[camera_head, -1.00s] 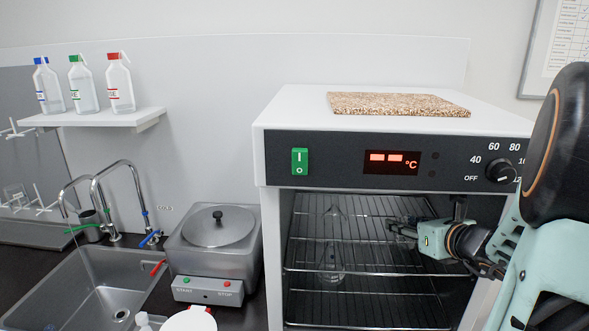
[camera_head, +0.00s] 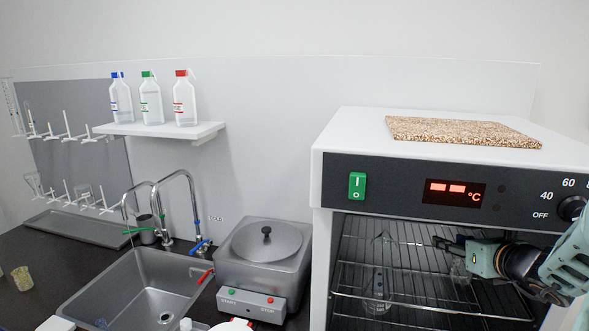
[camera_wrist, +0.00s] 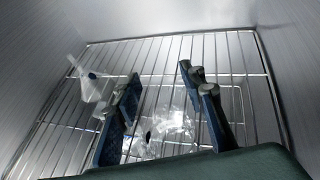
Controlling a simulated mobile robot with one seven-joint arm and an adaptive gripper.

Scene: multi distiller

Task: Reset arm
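My gripper (camera_head: 438,243) is inside the open oven (camera_head: 326,250), above a wire rack (camera_head: 415,267). In the wrist view its two fingers (camera_wrist: 160,75) stand apart, with nothing visibly clamped between them. A clear glass flask (camera_head: 377,291) stands in the oven to the left of the gripper. Another clear glass piece (camera_head: 459,271) shows just below the gripper. The wrist view shows a clear flask (camera_wrist: 92,86) left of the fingers and blurry clear glass (camera_wrist: 174,124) between and below them. Its exact shape is hard to tell. My forearm enters from the right.
The oven walls (camera_wrist: 286,65) and rack bars enclose the gripper. A speckled board (camera_head: 462,131) lies on the oven top. Left of the oven are a lidded metal bath (camera_head: 264,255), a sink (camera_head: 130,290) and a shelf (camera_head: 160,130) with three bottles.

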